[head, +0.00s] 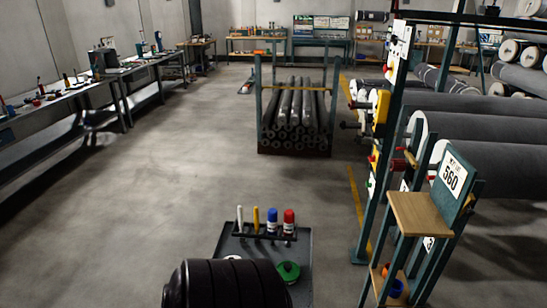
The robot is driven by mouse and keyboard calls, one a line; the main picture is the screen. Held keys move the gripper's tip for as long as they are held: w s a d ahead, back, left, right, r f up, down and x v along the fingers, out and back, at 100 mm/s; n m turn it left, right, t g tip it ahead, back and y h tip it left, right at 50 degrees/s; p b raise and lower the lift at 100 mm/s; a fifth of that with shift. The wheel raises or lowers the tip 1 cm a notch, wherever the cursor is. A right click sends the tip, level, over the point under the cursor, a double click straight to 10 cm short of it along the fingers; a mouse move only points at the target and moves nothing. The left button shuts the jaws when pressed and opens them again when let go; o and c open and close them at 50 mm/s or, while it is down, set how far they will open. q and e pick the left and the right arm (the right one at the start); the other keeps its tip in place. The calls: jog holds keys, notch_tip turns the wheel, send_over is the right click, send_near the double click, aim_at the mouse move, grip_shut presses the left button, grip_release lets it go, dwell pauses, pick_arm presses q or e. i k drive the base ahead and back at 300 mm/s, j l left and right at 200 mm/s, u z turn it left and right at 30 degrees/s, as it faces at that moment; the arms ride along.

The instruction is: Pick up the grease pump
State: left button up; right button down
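I cannot pick out a grease pump with certainty in the head view. Several small red, yellow and dark tools hang on the teal rack at the right, among them a red and brass-coloured item (399,164), too small to identify. Small tools also lie on the left workbench (58,97), likewise too small to tell. Neither of my grippers is in view.
A teal stand (407,214) with a wooden shelf and a "560" sign is at near right, before large grey rolls (470,127). A rack of dark rolls (295,110) stands centre back. A grey tray (235,243) holding markers is at bottom centre. The left-centre floor is clear.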

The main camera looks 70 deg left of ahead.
aim_at(289, 214)
jog(key=i+u, duration=0.1)
jog(key=u, duration=2.2)
